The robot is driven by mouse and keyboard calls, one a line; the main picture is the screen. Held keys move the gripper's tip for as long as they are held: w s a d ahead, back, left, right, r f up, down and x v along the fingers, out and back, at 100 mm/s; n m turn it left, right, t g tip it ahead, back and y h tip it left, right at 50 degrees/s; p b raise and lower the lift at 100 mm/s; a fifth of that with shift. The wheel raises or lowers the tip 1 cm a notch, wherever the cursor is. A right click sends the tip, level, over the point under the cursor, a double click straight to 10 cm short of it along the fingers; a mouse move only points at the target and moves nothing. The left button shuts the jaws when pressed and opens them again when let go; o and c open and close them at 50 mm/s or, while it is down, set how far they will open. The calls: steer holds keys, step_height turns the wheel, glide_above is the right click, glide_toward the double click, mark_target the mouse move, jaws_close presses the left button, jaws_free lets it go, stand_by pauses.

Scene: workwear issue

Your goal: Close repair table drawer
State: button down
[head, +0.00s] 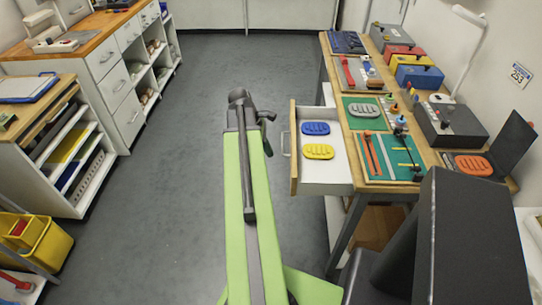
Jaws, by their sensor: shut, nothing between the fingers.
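The repair table (352,120) is the wooden-topped bench on the right. Its drawer (340,172) stands open, sticking out to the left of the bench with a wooden front (293,150). A grey handle (285,144) is on the drawer front's left side. In the drawer lie a blue piece (316,128) and a yellow piece (318,151), both ridged and flat. My gripper (266,118) is at the far end of my green arm, left of the drawer front and apart from the handle. It is shut and empty; my arm partly hides it.
Several tools, mats and coloured boxes (418,77) cover the bench top. White cabinets (110,65) and a shelf unit (75,155) stand on the left, with a yellow bucket (38,240) in front. The grey floor (200,90) between is clear.

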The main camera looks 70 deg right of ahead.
steer(key=s+d+f+b, duration=0.2)
steer(key=s+f+b, duration=0.2)
steer(key=s+f, duration=0.2)
steer(key=shift+d, duration=0.15)
stand_by(0.3)
